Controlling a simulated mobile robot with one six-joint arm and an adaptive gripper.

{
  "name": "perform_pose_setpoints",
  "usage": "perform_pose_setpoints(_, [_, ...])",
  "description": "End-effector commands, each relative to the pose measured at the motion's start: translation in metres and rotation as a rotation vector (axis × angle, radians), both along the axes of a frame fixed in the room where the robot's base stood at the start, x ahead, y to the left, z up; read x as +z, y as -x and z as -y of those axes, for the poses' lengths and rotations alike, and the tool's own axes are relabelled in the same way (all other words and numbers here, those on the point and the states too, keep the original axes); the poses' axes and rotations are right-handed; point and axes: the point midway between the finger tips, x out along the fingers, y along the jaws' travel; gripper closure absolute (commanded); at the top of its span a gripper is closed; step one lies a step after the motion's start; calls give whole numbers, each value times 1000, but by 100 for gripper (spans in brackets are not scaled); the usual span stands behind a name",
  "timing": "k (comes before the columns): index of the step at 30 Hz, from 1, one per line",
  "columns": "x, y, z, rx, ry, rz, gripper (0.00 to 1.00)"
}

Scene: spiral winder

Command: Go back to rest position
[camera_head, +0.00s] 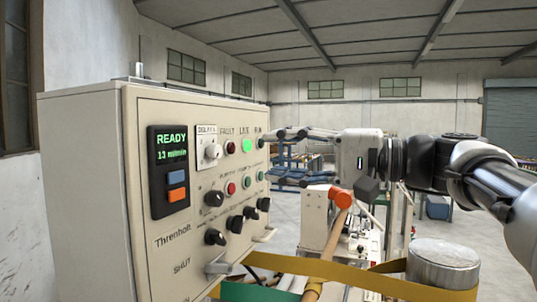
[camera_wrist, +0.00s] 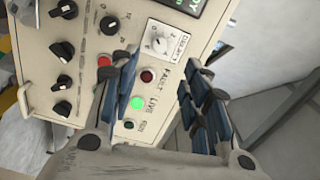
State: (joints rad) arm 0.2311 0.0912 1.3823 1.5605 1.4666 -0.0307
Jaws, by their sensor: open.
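My gripper (camera_head: 285,140) is in front of the upper right part of the beige control panel (camera_head: 105,215), its fingers pointing left toward the panel. In the wrist view my gripper (camera_wrist: 155,75) has its two fingers apart with nothing between them. The panel display (camera_head: 171,147) reads READY with a smaller line below. A green lamp (camera_head: 247,146) is lit beside a red lamp (camera_head: 230,147). The lit green lamp (camera_wrist: 137,103) also shows in the wrist view, near the left finger. I cannot tell whether a fingertip touches the panel.
Several black knobs (camera_head: 215,237) stick out from the panel. A yellow band (camera_head: 320,268) runs to a metal cylinder (camera_head: 443,263) at lower right. Open floor lies at right.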

Motion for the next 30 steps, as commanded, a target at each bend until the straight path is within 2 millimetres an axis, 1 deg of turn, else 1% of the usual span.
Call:
perform_pose_setpoints(3, [0, 1, 3, 0, 0, 0, 57])
perform_pose_setpoints(11, [-1, 2, 3, 0, 3, -1, 57])
perform_pose_setpoints(14, [-12, 7, -1, -11, 39, -19, 57])
perform_pose_setpoints(17, [-43, 21, -7, -39, 141, -63, 57])
perform_pose_setpoints(19, [-78, 38, -10, -67, 251, -104, 57])
perform_pose_setpoints(20, [-94, 46, -10, -82, 304, -119, 57])
perform_pose_setpoints(21, [-117, 58, -8, -97, 376, -139, 57])
perform_pose_setpoints(22, [-133, 67, -6, -107, 430, -151, 57])
perform_pose_setpoints(23, [-150, 76, -3, -119, 484, -163, 57])
perform_pose_setpoints(24, [-171, 89, 2, -132, 557, -174, 57])
perform_pose_setpoints(26, [-202, 109, 12, -148, 663, -186, 57])
perform_pose_setpoints(27, [-223, 122, 20, -157, 735, -191, 57])
perform_pose_setpoints(29, [-252, 142, 33, -168, 844, -191, 57])
perform_pose_setpoints(30, [-270, 156, 43, -173, 918, -188, 57])
